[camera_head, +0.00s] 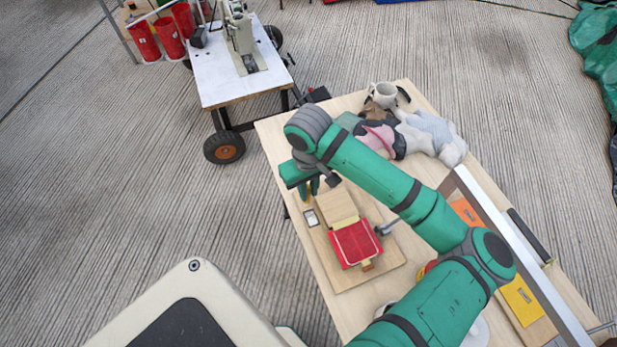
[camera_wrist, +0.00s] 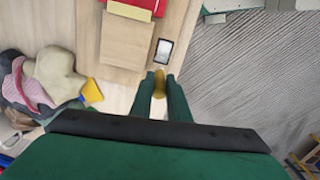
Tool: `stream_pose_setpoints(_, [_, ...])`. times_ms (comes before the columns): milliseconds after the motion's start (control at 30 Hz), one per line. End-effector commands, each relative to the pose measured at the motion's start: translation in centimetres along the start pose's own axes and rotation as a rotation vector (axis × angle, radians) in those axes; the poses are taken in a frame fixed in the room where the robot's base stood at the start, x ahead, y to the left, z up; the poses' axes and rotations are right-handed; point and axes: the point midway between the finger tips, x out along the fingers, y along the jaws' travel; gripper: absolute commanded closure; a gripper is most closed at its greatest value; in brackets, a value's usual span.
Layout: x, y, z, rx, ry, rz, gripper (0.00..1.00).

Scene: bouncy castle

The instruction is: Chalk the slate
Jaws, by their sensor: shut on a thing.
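My gripper (camera_head: 309,190) (camera_wrist: 159,77) is over the far left side of the workbench. Its two green fingers are shut on a small yellow piece (camera_wrist: 159,84), seen in the wrist view; I cannot tell for sure that it is chalk. A small dark-rimmed rectangle with a pale face (camera_head: 311,218) lies flat on a wooden board (camera_head: 385,272). It also shows in the wrist view (camera_wrist: 163,51), just beyond the fingertips, and may be the slate. The yellow piece appears apart from it in the picture; the height gap is unclear. In the head view the fingers hide the yellow piece.
Crumpled cloth (camera_head: 430,136) and a mug (camera_head: 383,94) lie at the workbench's back. A white-topped cart (camera_head: 225,82) stands back left. Open floor lies left of the workbench.

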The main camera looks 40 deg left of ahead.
Motion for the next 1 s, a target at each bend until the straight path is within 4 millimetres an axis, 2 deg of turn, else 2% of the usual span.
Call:
stream_pose_setpoints(600, [-5.3,0.0,0.0,-0.001,0.000,0.000,1.00])
stream_pose_setpoints(1000, [-5.6,0.0,0.0,0.000,0.000,-0.001,1.00])
